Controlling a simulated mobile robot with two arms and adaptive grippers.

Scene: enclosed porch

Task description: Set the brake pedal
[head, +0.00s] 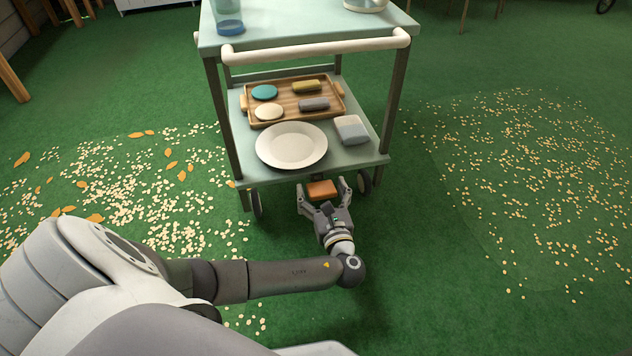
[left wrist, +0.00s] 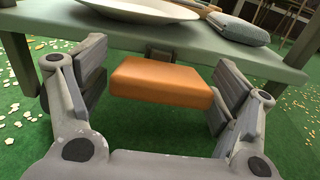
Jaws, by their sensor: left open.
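The brake pedal (head: 321,189) is an orange block at the low front edge of a two-tier cart (head: 262,177). In the left wrist view the orange pedal (left wrist: 160,80) sits between the two fingers, just under the lower shelf, with a dark bracket behind it. My left gripper (head: 325,192) is open around the pedal, with a finger on each side. In the left wrist view a gap shows between the pedal and the left finger; at the right finger the gap is small, and I cannot tell if they touch. My right gripper is not in view.
A white handle bar (head: 310,48) spans the cart's front. Wheels (head: 364,181) flank the gripper. Pale flakes litter the green floor.

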